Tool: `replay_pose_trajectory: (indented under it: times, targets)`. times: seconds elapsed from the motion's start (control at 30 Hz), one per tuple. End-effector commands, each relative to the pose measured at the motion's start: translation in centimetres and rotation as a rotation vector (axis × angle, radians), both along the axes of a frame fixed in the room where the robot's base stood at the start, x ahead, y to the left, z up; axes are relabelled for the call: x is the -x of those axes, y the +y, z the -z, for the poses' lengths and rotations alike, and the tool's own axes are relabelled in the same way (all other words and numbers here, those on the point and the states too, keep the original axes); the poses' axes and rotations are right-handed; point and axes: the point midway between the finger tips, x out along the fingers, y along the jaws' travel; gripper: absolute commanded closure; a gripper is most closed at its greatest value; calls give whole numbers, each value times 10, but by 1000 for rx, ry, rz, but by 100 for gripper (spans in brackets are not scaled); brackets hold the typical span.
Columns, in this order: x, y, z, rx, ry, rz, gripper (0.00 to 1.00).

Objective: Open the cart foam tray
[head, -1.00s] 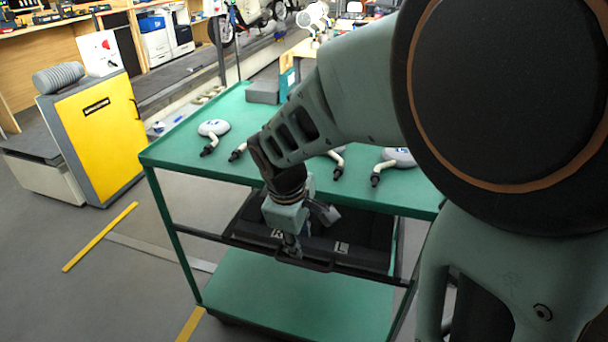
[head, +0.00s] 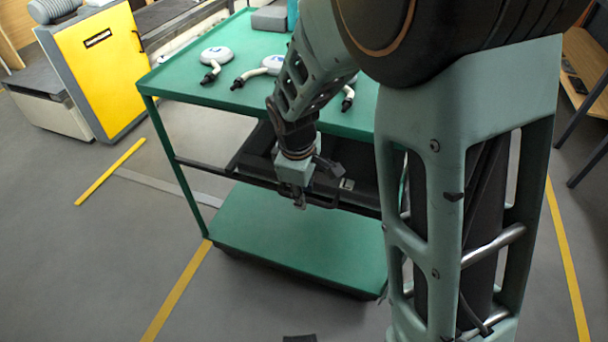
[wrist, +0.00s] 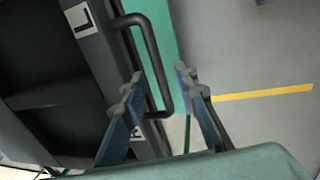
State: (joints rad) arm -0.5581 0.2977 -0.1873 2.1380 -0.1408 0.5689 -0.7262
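The cart (head: 300,250) is green, with a top and a lower shelf. Its black foam tray (head: 236,164) is slung under the top, and its dark inside shows through the gap. In the wrist view the tray's front (wrist: 98,62) carries a white "L" label and a black bar handle (wrist: 150,38). My gripper (head: 300,203) is at the tray's front, by the handle. In the wrist view my gripper (wrist: 158,85) has its two fingers apart, with the lower end of the handle between them. Whether either finger touches the handle is unclear. My arm hides part of the tray.
Several white round-headed tools with bent stems, one of them (head: 215,56) at the left, lie on the cart top. A yellow-fronted cabinet (head: 95,70) stands at the left. The floor before the cart is clear, with yellow lines (head: 178,290).

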Motion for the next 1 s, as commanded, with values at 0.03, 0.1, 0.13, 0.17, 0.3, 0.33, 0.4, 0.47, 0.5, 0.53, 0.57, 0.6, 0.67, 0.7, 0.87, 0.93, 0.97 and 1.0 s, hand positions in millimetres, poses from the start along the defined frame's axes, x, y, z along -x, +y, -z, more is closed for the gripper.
replay_pose_trajectory:
  times: [0.03,0.1,0.13,0.17,0.3,0.33,0.4,0.47,0.5,0.53,0.57,0.6,0.67,0.7,0.87,0.93,0.97,1.0]
  targets:
    - [-1,0,5,0,0,-1,73]
    - [-1,0,8,0,0,-1,73]
    - [-1,-1,8,0,0,-1,73]
    - [-2,-1,9,0,0,-1,73]
    - [-2,-1,9,1,-1,-1,73]
    - [-2,-1,8,1,-1,-1,73]
    - [-2,-1,8,1,-1,-1,74]
    - [-2,-1,8,1,-1,-1,80]
    - [-2,-1,8,0,-1,0,85]
    - [-2,-1,8,1,-1,-1,88]
    - [-2,-1,8,0,-1,0,91]
    - [-2,-1,8,0,-1,0,96]
    - [-2,-1,8,0,-1,0,100]
    - [-2,-1,8,0,-1,0,100]
    - [-2,-1,8,1,-1,-1,100]
    - [-2,-1,8,1,-1,-1,100]
    - [-2,-1,8,1,-1,-1,100]
    - [-2,-1,8,1,-1,-1,100]
